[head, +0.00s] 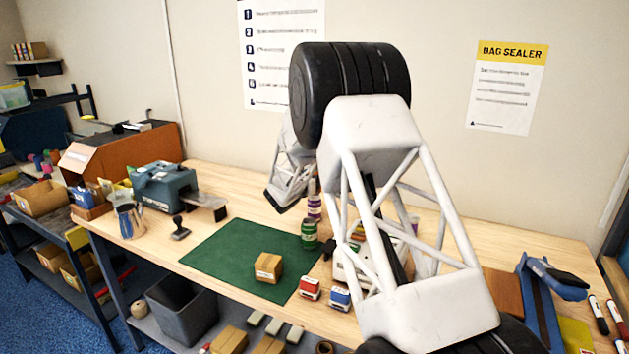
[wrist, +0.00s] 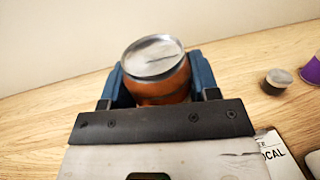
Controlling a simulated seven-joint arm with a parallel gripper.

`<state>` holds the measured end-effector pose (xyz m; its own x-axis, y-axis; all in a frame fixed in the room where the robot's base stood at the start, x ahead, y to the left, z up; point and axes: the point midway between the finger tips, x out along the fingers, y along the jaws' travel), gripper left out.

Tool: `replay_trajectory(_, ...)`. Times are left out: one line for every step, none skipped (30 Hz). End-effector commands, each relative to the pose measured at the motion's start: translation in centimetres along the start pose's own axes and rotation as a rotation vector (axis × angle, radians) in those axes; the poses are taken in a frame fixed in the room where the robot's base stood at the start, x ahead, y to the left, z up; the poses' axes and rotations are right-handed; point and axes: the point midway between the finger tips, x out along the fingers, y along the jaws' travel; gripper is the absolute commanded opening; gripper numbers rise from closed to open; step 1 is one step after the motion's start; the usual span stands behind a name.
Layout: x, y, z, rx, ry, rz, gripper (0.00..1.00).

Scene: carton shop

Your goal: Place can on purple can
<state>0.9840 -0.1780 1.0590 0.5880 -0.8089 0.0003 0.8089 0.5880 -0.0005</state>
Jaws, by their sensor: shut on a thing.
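My gripper (wrist: 158,85) is shut on an orange-brown can (wrist: 160,88) with a silver lid, seen in the wrist view. The blue fingers stand on either side of it, and its lower part is hidden by the gripper body. A purple can (wrist: 313,70) is cut off by the right edge of that view, apart from the held can. In the head view a purple can with a pale label (head: 314,208) stands behind a green can (head: 309,234). My arm hides much of the area there, and I cannot make out the held can in that view.
A small dark cylinder with a grey top (wrist: 278,81) stands near the purple can. A green mat (head: 228,254) holds a small carton (head: 268,267). The mat's left part is clear.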

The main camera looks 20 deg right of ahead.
Motion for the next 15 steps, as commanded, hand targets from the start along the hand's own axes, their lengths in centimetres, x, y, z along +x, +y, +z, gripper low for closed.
replay_trajectory(0.01,0.01,-0.48,-0.001,0.000,0.000,0.33)
replay_trajectory(0.01,0.01,-0.67,0.000,0.000,0.000,0.33)
replay_trajectory(0.01,0.01,-0.83,0.000,0.000,0.000,0.33)
replay_trajectory(0.01,0.01,-0.90,0.000,0.000,0.000,0.33)
replay_trajectory(0.01,0.01,-0.93,0.000,0.000,0.000,0.33)
replay_trajectory(0.00,0.01,-0.94,0.001,0.000,0.000,0.33)
replay_trajectory(0.00,0.01,-0.93,0.001,0.000,0.000,0.33)
replay_trajectory(0.00,0.01,-0.93,0.001,0.000,0.000,0.33)
replay_trajectory(0.00,0.01,-0.93,0.001,0.000,0.000,0.33)
replay_trajectory(0.00,0.00,-0.92,0.001,0.000,0.000,0.33)
replay_trajectory(0.00,0.00,-0.93,0.001,0.000,0.000,0.33)
replay_trajectory(0.00,0.00,-0.94,0.001,0.000,0.000,0.33)
replay_trajectory(0.00,0.00,-0.97,0.000,0.000,0.000,0.33)
replay_trajectory(0.00,0.00,-1.02,0.000,0.000,0.000,0.33)
replay_trajectory(0.00,0.01,-1.10,0.000,0.000,0.000,0.33)
